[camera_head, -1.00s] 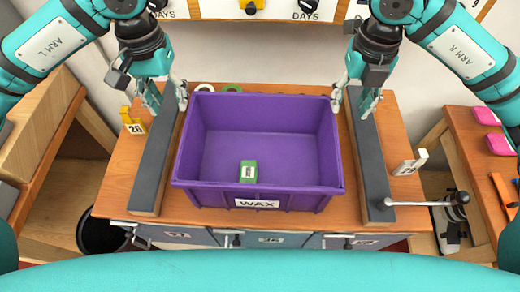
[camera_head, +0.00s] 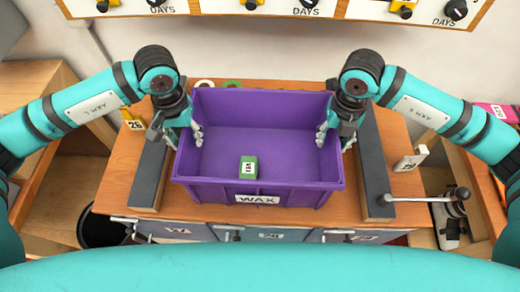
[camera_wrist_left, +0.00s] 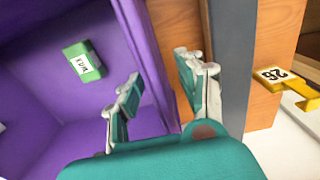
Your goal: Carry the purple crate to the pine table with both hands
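The purple crate (camera_head: 258,196), labelled WAX, sits upright on the orange-brown wooden bench (camera_head: 118,185) between two dark bars. A small green block (camera_head: 249,167) lies inside it. My left gripper (camera_head: 183,135) is at the crate's left wall; in the left wrist view (camera_wrist_left: 160,100) its fingers are open, one on the inner side of the wall and one outside, with a gap to the wall. My right gripper (camera_head: 335,137) is at the right wall, its fingers apart, one inside and one outside. I cannot tell which surface is the pine table.
The dark bars, left (camera_head: 150,178) and right (camera_head: 373,175), flank the crate closely. A yellow tag (camera_head: 133,122) stands at left, and a white tag (camera_head: 410,160) and lever clamp (camera_head: 430,198) at right. Tape rolls lie behind the crate. A black bin (camera_head: 103,230) is lower left.

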